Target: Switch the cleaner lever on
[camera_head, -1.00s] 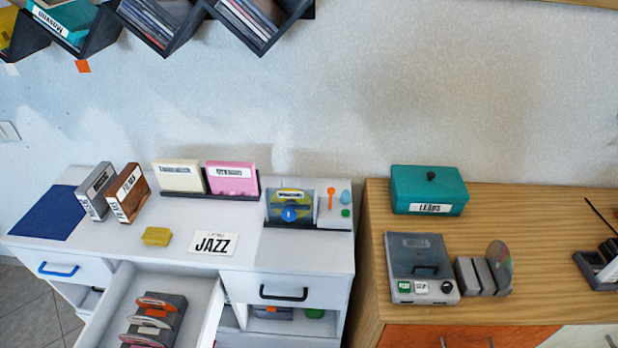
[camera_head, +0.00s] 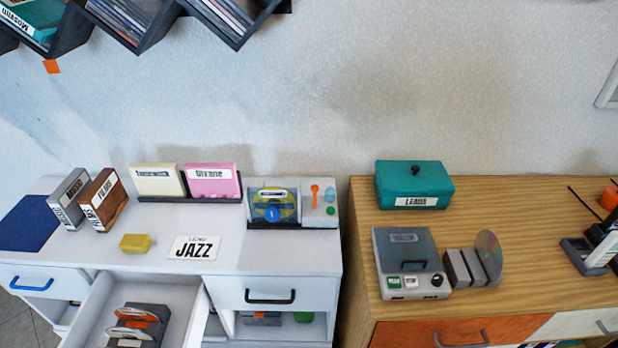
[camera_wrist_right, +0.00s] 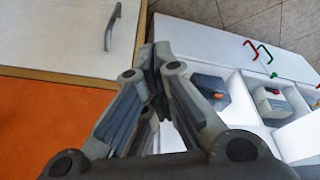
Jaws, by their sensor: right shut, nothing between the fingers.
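The cleaner (camera_head: 273,207) stands at the right end of the white cabinet's top in the head view, a clear-fronted box with a blue knob. On its light side panel an orange lever (camera_head: 315,192) stands about upright, beside a light-blue knob (camera_head: 331,195) and a green button (camera_head: 331,211). My right gripper (camera_wrist_right: 158,55) shows only in the right wrist view, shut and empty, above the cabinet fronts and away from the lever. My left gripper is in neither view.
A teal box (camera_head: 414,184) and a grey disc player (camera_head: 408,264) stand on the wooden cabinet at right. An open drawer (camera_head: 178,297) juts from the white cabinet (camera_head: 270,250). A JAZZ card (camera_head: 194,248) and yellow block (camera_head: 135,243) lie on its top.

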